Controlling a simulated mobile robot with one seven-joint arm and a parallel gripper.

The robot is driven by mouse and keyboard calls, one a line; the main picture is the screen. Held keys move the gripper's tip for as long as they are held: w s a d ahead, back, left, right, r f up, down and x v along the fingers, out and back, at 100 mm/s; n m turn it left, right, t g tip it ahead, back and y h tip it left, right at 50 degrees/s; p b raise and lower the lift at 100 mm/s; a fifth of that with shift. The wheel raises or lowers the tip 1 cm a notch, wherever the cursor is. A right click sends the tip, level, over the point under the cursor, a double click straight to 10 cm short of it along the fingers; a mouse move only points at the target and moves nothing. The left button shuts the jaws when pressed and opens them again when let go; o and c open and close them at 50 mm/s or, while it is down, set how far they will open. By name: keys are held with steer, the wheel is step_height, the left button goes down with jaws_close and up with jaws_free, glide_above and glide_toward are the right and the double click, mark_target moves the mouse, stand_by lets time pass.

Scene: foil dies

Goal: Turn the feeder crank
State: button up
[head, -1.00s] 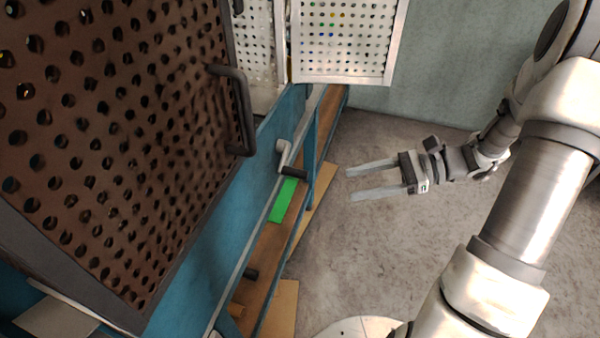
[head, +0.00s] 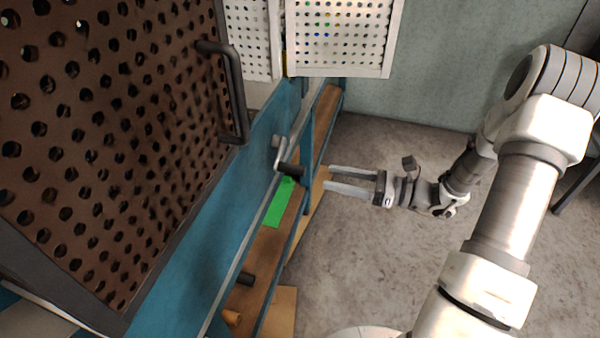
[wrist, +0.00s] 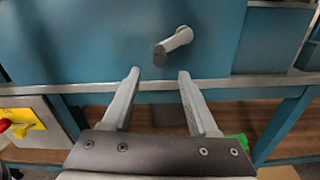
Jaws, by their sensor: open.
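The feeder crank (head: 282,156) is a grey arm with a black handle on the side of the blue machine (head: 245,195). In the wrist view the crank (wrist: 178,42) is ahead, a little beyond and above the fingertips, with its dark handle end pointing toward the camera. My gripper (head: 328,178) is open and empty, to the right of the crank handle and apart from it in the head view. In the wrist view my gripper (wrist: 159,75) shows both fingers spread, with nothing between them.
A brown perforated door with a dark handle (head: 232,90) fills the left. White perforated panels (head: 340,35) are at the top. A green piece (head: 280,205) lies on the wooden shelf below the crank. A yellow plate with a red knob (wrist: 22,122) is at left.

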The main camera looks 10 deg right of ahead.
mark_target(300, 171)
steer(key=b+x, duration=0.1)
steer(key=x, duration=0.8)
jaws_close()
stand_by(1.2)
